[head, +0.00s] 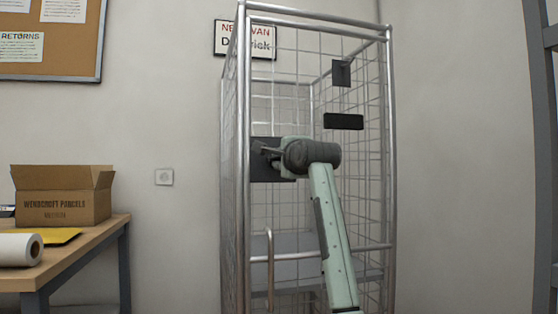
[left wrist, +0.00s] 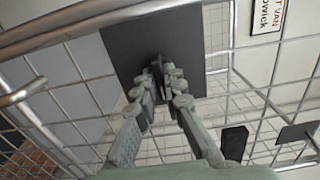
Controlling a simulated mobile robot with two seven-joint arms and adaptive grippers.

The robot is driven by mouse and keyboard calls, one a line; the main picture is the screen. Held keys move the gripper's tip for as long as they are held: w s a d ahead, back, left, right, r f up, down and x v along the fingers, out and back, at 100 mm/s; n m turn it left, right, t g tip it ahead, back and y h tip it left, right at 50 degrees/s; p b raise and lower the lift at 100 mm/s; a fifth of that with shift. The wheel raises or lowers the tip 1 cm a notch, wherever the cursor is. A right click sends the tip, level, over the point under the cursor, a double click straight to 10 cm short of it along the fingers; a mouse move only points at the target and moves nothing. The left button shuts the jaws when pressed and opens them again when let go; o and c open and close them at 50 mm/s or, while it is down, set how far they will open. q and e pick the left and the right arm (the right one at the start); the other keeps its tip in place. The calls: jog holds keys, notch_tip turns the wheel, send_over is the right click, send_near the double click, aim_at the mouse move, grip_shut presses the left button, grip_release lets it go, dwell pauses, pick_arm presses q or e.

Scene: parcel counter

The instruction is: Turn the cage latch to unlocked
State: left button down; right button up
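The roll cage (head: 388,150) stands upright against the wall in the head view. The cage latch has a dark square plate (head: 266,174) on the cage's left front; the plate (left wrist: 125,50) also shows in the left wrist view. A small dark latch handle (left wrist: 158,63) stands out from it. My left gripper (head: 264,152) reaches the plate from the front. In the left wrist view its fingertips (left wrist: 161,76) are close together, one on each side of the handle, and appear shut on it. The fingers hide part of the handle. My right gripper is not in view.
A table (head: 80,250) at left bears an open cardboard box (head: 62,208) and a white roll (head: 18,250). A sign (head: 262,42) hangs behind the cage. A grey rack post (head: 541,130) stands at far right. Cage bars surround the latch.

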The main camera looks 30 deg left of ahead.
pick_arm(q)
jog(key=shift+m, duration=0.4)
jog(key=shift+m+p, duration=1.1)
jog(key=shift+m, duration=7.3)
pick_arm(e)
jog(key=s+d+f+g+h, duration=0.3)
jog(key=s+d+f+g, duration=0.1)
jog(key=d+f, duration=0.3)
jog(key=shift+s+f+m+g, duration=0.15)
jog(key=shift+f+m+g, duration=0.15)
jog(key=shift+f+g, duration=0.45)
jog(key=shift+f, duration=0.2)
pick_arm(q)
jog(key=c, duration=1.6)
grip_release()
